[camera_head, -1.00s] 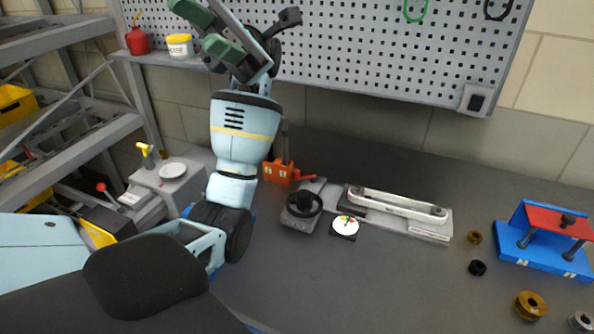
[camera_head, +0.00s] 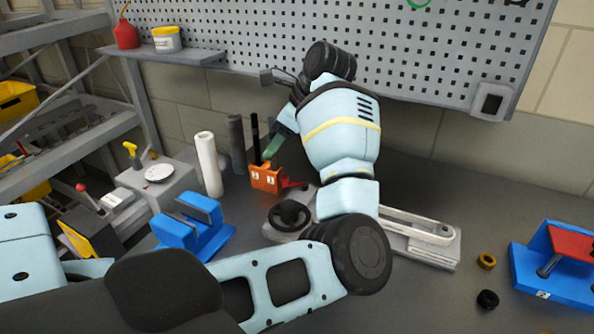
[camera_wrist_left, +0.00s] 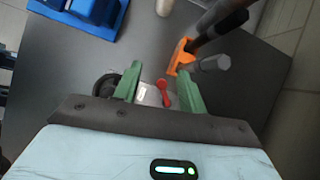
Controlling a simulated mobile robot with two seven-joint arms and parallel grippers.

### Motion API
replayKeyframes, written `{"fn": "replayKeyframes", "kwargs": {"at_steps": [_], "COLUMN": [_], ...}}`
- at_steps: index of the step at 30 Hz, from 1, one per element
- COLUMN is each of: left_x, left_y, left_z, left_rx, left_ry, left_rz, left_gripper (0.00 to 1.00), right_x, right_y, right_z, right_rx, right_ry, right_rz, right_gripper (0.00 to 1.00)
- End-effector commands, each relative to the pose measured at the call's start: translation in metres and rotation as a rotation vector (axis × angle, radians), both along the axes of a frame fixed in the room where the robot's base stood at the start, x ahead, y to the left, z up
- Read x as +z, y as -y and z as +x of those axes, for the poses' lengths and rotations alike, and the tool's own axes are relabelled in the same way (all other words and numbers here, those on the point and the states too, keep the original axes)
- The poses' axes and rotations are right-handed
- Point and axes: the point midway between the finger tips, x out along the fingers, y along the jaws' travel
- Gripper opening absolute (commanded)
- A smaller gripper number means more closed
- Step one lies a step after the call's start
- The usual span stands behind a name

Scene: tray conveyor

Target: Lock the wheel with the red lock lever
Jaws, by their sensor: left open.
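The red lock lever (camera_head: 292,184) lies low beside the black handwheel (camera_head: 290,214), which sits on a grey base. In the left wrist view the red lever (camera_wrist_left: 163,92) shows between the two green fingers of my left gripper (camera_wrist_left: 159,66), apart from both. The handwheel (camera_wrist_left: 105,87) is partly hidden behind one finger there. In the head view my left gripper (camera_head: 284,138) points down above the lever, with one green finger showing. It is open and empty. The exact height above the lever is hard to tell. My right gripper is not in view.
An orange block (camera_head: 265,179) with dark rods stands close behind the lever. Grey (camera_head: 237,143) and white (camera_head: 209,163) cylinders and a blue fixture (camera_head: 195,228) stand to the left. My arm covers part of the belt unit (camera_head: 420,226). A pegboard (camera_head: 430,50) is behind.

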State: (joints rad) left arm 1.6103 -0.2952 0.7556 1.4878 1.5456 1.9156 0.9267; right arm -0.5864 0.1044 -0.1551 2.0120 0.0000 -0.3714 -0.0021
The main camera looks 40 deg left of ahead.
Motion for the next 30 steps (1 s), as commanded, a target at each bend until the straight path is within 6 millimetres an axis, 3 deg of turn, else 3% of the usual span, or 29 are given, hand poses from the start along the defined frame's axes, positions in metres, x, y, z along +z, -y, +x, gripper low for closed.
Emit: {"fn": "replayKeyframes", "kwargs": {"at_steps": [3, 9, 16, 30], "left_x": [-0.013, -0.017, -0.026, -0.081], "left_y": [0.023, 0.033, 0.029, 0.007], "left_z": [0.019, 0.027, 0.025, 0.016], "left_rx": [-0.061, -0.087, -0.086, -0.086], "left_ry": [0.058, 0.087, 0.084, 0.084], "left_rz": [-0.092, -0.134, -0.132, -0.130], "left_gripper": [0.41, 0.41, 0.41, 0.41], "right_x": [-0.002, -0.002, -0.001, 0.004], "right_y": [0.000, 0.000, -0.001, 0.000], "right_z": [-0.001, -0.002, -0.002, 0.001], "right_rx": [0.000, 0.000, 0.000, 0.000], "right_ry": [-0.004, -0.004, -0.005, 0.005], "right_rz": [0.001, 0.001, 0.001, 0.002], "right_gripper": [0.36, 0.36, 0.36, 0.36]}}
